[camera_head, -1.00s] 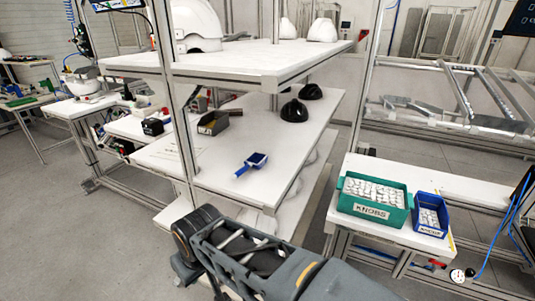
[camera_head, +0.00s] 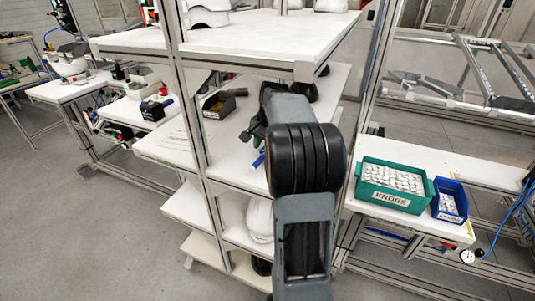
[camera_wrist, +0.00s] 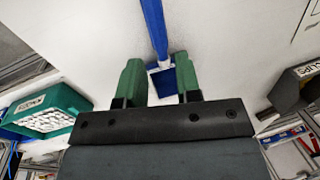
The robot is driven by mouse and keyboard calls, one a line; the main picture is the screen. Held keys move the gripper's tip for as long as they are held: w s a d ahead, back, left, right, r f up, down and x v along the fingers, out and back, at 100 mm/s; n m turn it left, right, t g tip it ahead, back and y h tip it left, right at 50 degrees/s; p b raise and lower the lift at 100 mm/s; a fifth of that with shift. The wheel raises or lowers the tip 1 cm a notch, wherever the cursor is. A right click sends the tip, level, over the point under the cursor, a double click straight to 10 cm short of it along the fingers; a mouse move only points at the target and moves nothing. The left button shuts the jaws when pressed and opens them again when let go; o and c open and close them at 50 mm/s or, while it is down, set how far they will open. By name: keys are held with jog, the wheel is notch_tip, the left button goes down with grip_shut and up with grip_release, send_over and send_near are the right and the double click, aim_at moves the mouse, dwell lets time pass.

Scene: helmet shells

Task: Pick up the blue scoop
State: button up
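The blue scoop lies on the white middle shelf (camera_head: 240,180). In the head view only a bit of its blue handle (camera_head: 258,161) shows; my arm hides the rest. In the wrist view its handle (camera_wrist: 154,28) runs up from the pan (camera_wrist: 167,80), which has a pale rim and lies partly behind my fingers. My gripper (camera_wrist: 159,68) is open, with its two green fingers apart on either side of the pan in the picture. I cannot tell how far above the shelf the fingertips are. No grip on the scoop shows.
A dark grey bin (camera_head: 219,105) stands on the same shelf; it also shows at the right of the wrist view (camera_wrist: 297,86). An upper shelf (camera_head: 250,35) and frame posts (camera_head: 187,110) border the space. A green KNOBS bin (camera_head: 392,187) and a blue bin (camera_head: 450,201) stand on a side table.

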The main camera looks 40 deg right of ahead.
aim_at(261, 158)
jog(key=shift+w+a+f+p, duration=0.1)
jog(key=shift+w+f, duration=0.1)
jog(key=shift+f, duration=0.95)
jog(key=shift+w+a+f+p, duration=0.1)
jog(key=shift+w+f, duration=0.05)
jog(key=shift+f, duration=0.95)
jog(key=shift+w+a+f+p, duration=0.1)
jog(key=shift+w+f, duration=0.1)
jog(key=shift+f, duration=0.95)
grip_shut()
